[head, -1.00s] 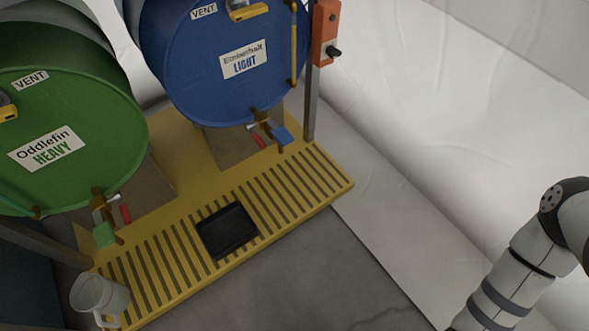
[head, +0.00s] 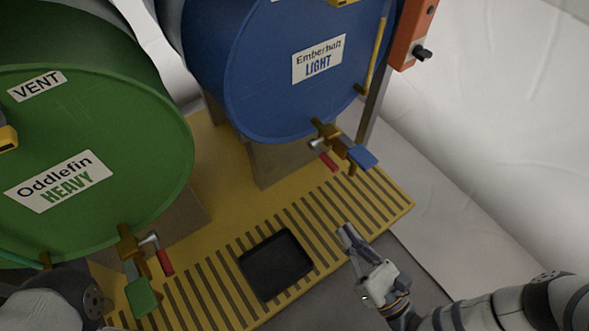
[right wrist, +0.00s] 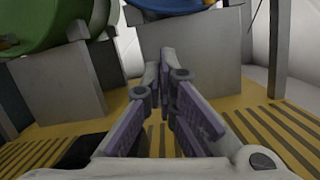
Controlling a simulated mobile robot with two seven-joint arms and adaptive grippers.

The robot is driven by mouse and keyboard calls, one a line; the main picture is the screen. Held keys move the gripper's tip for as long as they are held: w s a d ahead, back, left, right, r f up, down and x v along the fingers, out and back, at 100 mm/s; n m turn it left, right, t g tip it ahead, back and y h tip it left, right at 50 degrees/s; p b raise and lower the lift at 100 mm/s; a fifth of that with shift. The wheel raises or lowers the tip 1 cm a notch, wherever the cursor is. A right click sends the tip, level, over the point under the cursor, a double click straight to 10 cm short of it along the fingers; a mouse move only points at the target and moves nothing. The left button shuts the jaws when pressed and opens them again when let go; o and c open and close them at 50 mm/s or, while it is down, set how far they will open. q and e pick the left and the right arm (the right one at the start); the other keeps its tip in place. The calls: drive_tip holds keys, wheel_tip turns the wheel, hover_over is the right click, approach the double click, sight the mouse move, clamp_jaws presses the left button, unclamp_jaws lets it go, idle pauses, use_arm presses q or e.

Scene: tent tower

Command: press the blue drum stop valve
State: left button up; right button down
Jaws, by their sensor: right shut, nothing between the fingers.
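The blue drum (head: 270,75), labelled "Emberhalt LIGHT", lies on its side at the top of the head view. Below its face is a brass tap (head: 333,140) with a red-handled lever (head: 328,161) and a blue paddle (head: 362,156). My right gripper (head: 346,235) is shut and empty, below the tap and apart from it, near the right part of the slatted grate. In the right wrist view its fingers (right wrist: 167,60) point toward the drum stand, and the tap is not clearly visible. My left gripper is out of view; only part of its arm shows at bottom left.
A green drum (head: 110,130) labelled "Oddlefin HEAVY" has its own tap with a red lever and green paddle (head: 142,298). A black tray (head: 275,264) sits on the yellow grate (head: 215,285). An orange switch box (head: 412,35) stands on a post right of the blue drum.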

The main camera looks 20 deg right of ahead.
sight(325, 158)
drive_tip(key=shift+d+r+h, duration=0.15)
drive_tip(key=shift+d+h, duration=0.2)
drive_tip(key=shift+h, duration=0.05)
drive_tip(key=w+a+r, duration=0.2)
drive_tip(key=w+r, duration=0.4)
drive_tip(key=w, duration=0.3)
drive_tip(key=shift+w+r, duration=0.15)
drive_tip(key=shift+w, duration=0.1)
drive_tip(key=shift+a, duration=0.1)
